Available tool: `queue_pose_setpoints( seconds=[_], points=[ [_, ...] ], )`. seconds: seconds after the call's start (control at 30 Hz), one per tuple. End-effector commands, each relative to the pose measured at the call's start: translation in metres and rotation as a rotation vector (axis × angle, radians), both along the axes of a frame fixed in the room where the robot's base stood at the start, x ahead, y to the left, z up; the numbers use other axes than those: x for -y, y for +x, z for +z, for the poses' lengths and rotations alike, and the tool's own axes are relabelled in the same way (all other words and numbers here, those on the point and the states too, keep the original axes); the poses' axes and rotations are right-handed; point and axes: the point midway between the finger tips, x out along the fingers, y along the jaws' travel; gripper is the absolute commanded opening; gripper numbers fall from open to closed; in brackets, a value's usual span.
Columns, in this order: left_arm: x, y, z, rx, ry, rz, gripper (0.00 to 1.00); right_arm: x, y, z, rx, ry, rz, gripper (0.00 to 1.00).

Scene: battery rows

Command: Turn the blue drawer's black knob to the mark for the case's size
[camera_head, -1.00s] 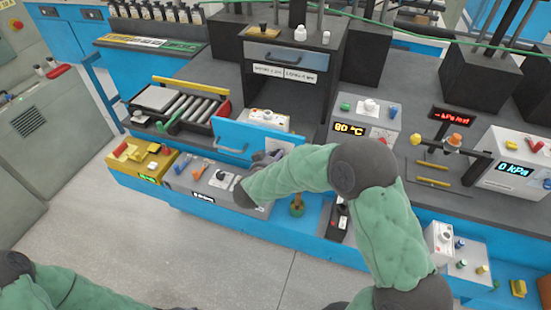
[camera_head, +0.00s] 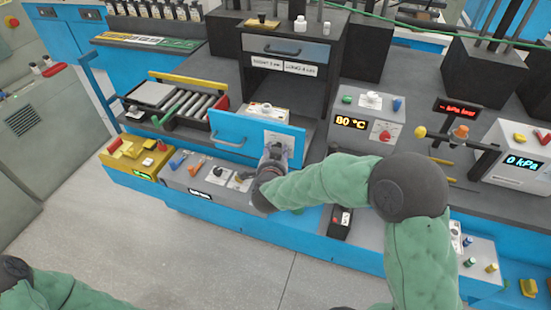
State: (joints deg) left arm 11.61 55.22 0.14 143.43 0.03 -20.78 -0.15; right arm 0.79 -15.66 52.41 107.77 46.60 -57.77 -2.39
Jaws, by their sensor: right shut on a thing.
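The blue drawer (camera_head: 233,132) is in the middle of the head view, with a curved handle on its front. A pale plate (camera_head: 281,137) sits on the right part of the drawer front. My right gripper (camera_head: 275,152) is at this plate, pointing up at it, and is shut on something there. That is most likely the black knob, but the fingers hide it and any marks around it. I cannot pick out the case for certain. My left arm shows only at the bottom left corner, and its gripper is out of view.
A grey drawer (camera_head: 290,48) above carries two size labels (camera_head: 284,65), which seem to read SHORT 3 cm and LONG 4 cm. A grey control panel (camera_head: 205,178) lies below the blue drawer. A roller tray (camera_head: 190,103) stands left, an 80 °C box (camera_head: 366,122) right.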

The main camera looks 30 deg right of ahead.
Motion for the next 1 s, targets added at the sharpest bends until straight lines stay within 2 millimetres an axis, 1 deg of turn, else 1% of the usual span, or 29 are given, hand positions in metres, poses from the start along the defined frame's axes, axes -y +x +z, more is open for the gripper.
queue_pose_setpoints(
  seconds=[0.03, 0.1, 0.3, 0.4, 0.7, 1.0],
  points=[
    [0.0, 0.0, -0.014, 0.0, 0.0, 0.0, 0.4, 0.0, -0.001, -0.009, 0.029, 0.029, 0.001, 0.09],
    [0.0, 0.0, -0.023, 0.0, 0.0, 0.0, 0.4, 0.0, -0.001, -0.009, 0.073, 0.068, 0.001, 0.09],
    [0.0, 0.0, -0.045, 0.0, 0.0, 0.0, 0.4, 0.0, -0.002, -0.009, 0.181, 0.161, 0.002, 0.09],
    [0.0, 0.0, -0.053, 0.0, 0.0, 0.0, 0.4, 0.0, -0.002, -0.008, 0.222, 0.197, 0.001, 0.09],
    [0.0, 0.0, -0.064, 0.0, 0.0, 0.0, 0.4, 0.0, -0.002, -0.007, 0.29, 0.258, 0.002, 0.09],
    [0.0, 0.0, -0.065, 0.0, 0.0, 0.0, 0.4, -0.001, -0.002, -0.006, 0.301, 0.269, 0.001, 0.09]
  ],
)
